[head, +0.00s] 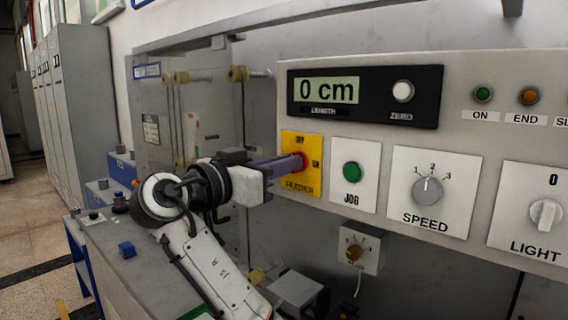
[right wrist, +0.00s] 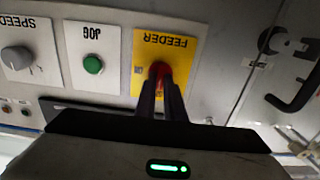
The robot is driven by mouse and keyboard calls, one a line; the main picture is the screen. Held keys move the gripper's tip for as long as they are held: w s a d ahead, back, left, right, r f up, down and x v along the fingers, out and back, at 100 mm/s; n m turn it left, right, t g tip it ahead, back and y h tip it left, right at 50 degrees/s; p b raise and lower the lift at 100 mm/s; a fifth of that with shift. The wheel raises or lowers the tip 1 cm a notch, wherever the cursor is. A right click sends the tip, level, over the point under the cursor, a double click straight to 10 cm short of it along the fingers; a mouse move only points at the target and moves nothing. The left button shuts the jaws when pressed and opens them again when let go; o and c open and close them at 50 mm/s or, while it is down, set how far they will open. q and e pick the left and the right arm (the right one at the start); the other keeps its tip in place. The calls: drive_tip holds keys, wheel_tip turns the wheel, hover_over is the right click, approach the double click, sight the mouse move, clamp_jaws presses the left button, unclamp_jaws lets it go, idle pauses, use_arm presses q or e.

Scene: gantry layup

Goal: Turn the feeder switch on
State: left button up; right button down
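The feeder switch is a red knob (head: 299,161) on a yellow plate (head: 302,184) marked OFF at the top and ON at the right. In the right wrist view the red knob (right wrist: 160,71) shows upside down beneath the FEEDER label. My right gripper (head: 294,164) reaches it from the left in the head view, its purple fingers at the knob. In the right wrist view the fingers (right wrist: 161,88) are close together, one on each side of the knob, and appear shut on it. They hide most of its handle, so its setting cannot be read. My left gripper is not in view.
To the right are the green JOG button (head: 352,172), the SPEED dial (head: 427,190) and the LIGHT switch (head: 546,215). Above is the length display (head: 327,90) reading 0 cm. A smaller dial (head: 355,252) hangs below the panel. A clear guard stands behind my right arm.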

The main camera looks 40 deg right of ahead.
use_arm(q)
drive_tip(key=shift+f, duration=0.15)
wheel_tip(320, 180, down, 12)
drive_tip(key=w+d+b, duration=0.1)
drive_tip(key=b, duration=1.5)
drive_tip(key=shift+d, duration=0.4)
use_arm(e)
drive_tip(key=shift+s+f+m, duration=0.1)
drive_tip(key=shift+f+m, duration=0.05)
drive_tip(key=shift+m, duration=4.3)
drive_tip(key=shift+s+f+m, duration=0.1)
drive_tip(key=shift+m, duration=4.35)
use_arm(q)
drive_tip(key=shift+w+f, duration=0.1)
use_arm(e)
drive_tip(key=c, duration=1.8)
unclamp_jaws()
drive_tip(key=shift+c, duration=0.2)
